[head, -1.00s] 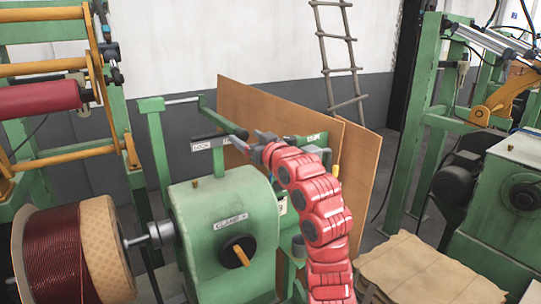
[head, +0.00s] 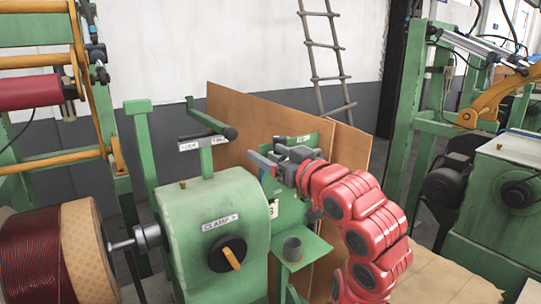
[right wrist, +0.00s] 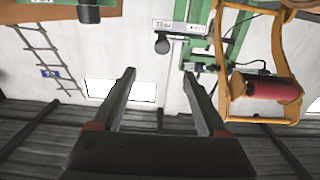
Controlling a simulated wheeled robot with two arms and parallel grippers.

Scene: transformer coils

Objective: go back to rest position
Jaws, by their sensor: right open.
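My right gripper (head: 262,160) is open and empty in the head view. It is raised above the green shelf, to the right of the black lever (head: 212,122) with its ball end and apart from it. In the right wrist view the two fingers of my right gripper (right wrist: 162,75) stand wide apart with nothing between them. The ball end of the lever (right wrist: 162,45) shows beyond them. My red right arm comes in from the lower right. My left gripper is not in view.
The green winding machine (head: 210,205) has a clamp knob (head: 232,253) and a copper coil (head: 38,255) at its left. A grey cup (head: 292,249) stands on a small green shelf (head: 312,246) near my right arm. Brown boards (head: 235,105) and a ladder (head: 322,45) stand behind.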

